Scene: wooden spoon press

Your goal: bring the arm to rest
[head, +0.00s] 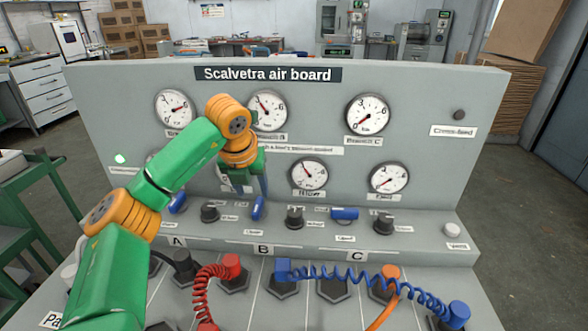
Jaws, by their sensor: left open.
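My left arm (175,185), green with orange joints, reaches in from the lower left across the front of the grey air board (430,110). My left gripper (252,188) points down in front of the lower gauge row, above the blue lever (258,208) of column B. It is open, and I see nothing between its fingers. Whether it touches the board cannot be told. The arm hides parts of gauges on the left side. My right gripper is not in view.
A ledge carries black knobs (295,217), another blue lever (344,214) and a white button (452,230). Below, a red coiled hose (200,285), a blue coiled hose (375,276) and an orange hose (383,312) cross the sloped panel. A green cart (30,195) stands at left.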

